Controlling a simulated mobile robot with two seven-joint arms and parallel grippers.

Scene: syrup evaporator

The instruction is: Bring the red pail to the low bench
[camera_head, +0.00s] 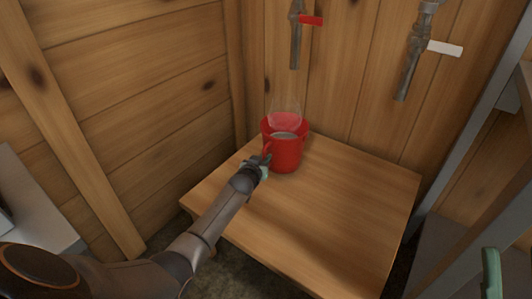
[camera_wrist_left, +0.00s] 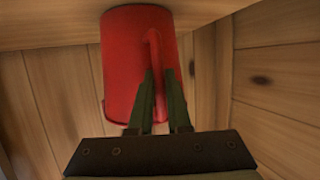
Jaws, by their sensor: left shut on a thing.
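The red pail (camera_head: 287,153) stands upright at the back left of a wooden bench top (camera_head: 340,215), near the corner of the walls. Greyish liquid shows inside it and steam rises above it. My left gripper (camera_head: 265,165) reaches in from the left and is shut on the pail's handle, on the pail's near left side. In the left wrist view, the two green fingers (camera_wrist_left: 163,100) are on either side of the handle of the red pail (camera_wrist_left: 125,60). I cannot tell whether the pail's base touches the bench top.
A tap with a red lever (camera_head: 311,20) is on the back wall above the pail. A tap with a white lever (camera_head: 445,48) is to its right. Grey metal framing (camera_head: 465,140) stands at the right. The bench top is clear in front and right.

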